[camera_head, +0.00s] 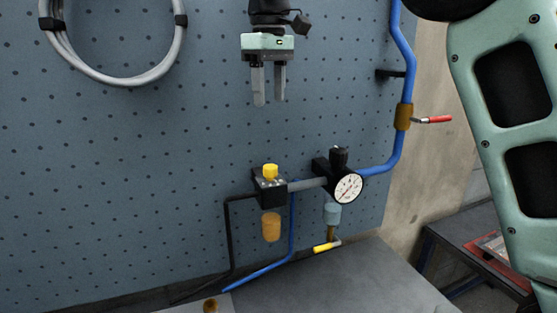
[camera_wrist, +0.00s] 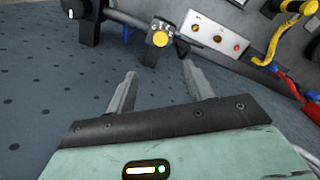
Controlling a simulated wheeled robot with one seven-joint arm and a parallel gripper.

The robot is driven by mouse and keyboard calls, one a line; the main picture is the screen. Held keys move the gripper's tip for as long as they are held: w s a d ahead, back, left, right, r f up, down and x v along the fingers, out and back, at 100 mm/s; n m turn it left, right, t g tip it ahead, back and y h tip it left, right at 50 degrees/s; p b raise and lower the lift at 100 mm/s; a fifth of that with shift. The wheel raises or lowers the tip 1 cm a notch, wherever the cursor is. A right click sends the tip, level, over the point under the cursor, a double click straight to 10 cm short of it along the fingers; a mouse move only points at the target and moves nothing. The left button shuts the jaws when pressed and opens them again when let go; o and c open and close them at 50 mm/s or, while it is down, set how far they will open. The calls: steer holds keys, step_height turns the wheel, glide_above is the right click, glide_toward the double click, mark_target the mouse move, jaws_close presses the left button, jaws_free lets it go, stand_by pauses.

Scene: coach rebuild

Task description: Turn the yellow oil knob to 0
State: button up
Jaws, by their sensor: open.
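The yellow oil knob (camera_head: 270,171) sits on top of a small black block (camera_head: 269,188) on the blue-grey pegboard, with an amber bowl (camera_head: 271,226) below it. In the wrist view the yellow knob (camera_wrist: 160,39) shows from above, beyond my fingertips, with small marks on the block beside it that are too small to read. My gripper (camera_head: 269,102) is open and empty, its two fingers pointing down. It hangs above the knob, clearly apart from it. In the wrist view my gripper (camera_wrist: 160,73) has a wide gap between its fingers.
A round pressure gauge (camera_head: 348,189) on a black regulator stands right of the oil block, joined by a grey pipe. A blue pipe (camera_head: 401,60) with a red-handled valve (camera_head: 432,119) runs down the right. A coiled grey hose (camera_head: 120,78) hangs upper left. The board around my gripper is clear.

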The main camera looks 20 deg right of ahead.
mark_target(271, 166)
step_height(271, 166, down, 16)
steer(key=p, duration=0.3)
steer(key=shift+f, duration=0.1)
steer(key=c, duration=1)
